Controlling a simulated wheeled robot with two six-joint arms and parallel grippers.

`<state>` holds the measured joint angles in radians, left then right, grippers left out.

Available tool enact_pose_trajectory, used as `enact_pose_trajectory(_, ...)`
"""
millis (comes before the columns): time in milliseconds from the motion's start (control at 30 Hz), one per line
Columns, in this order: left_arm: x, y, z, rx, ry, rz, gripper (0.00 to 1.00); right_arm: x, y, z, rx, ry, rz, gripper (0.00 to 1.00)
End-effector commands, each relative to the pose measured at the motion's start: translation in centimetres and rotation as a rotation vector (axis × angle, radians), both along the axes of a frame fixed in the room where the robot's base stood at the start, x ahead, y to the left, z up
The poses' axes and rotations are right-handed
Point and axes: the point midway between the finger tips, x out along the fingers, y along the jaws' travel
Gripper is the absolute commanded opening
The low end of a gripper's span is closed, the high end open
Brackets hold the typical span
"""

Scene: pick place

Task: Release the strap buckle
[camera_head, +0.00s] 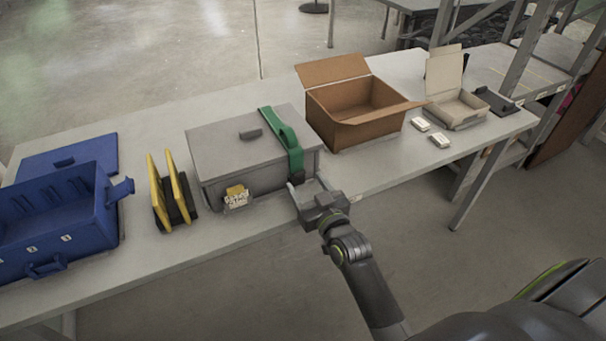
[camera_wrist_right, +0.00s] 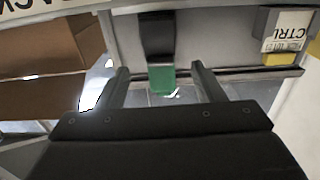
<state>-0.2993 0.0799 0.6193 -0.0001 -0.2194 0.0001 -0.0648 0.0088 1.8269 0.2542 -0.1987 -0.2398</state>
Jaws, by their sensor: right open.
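A green strap (camera_head: 284,137) runs over the lid of a grey case (camera_head: 222,150) and down its front face. A dark buckle (camera_head: 298,175) sits low on the strap at the front; in the right wrist view the buckle (camera_wrist_right: 157,36) is a black block with a green strap end (camera_wrist_right: 162,80) beyond it. My right gripper (camera_head: 306,186) is just in front of the case at the buckle. In the wrist view its fingers (camera_wrist_right: 163,85) are apart on either side of the strap end, with a gap on each side. My left gripper is not in view.
An open cardboard box (camera_head: 357,105) stands right of the case, with a smaller open box (camera_head: 455,110) beyond. Yellow-and-black panels (camera_head: 165,190) and an open blue case (camera_head: 60,215) are to the left. A tagged yellow item (camera_head: 236,196) is on the grey case's front.

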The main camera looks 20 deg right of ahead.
Motion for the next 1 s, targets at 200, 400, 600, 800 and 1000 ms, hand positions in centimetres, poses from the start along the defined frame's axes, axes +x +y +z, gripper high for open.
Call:
enact_pose_trajectory(200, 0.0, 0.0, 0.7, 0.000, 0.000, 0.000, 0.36, 2.2, 0.1, 0.1, -0.001, 0.000, 0.000, 0.62)
enact_pose_trajectory(400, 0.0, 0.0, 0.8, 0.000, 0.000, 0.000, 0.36, 2.8, 0.1, 0.0, -0.001, 0.000, 0.000, 0.62)
enact_pose_trajectory(600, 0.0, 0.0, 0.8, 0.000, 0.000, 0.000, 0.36, 2.7, 0.1, 0.0, -0.001, 0.000, 0.000, 0.62)
enact_pose_trajectory(800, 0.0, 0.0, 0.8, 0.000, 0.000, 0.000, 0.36, 2.7, 0.1, 0.0, 0.000, 0.000, 0.000, 0.37)
enact_pose_trajectory(1000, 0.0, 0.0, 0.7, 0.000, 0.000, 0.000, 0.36, 2.7, 0.1, -0.1, 0.000, 0.000, 0.000, 0.17)
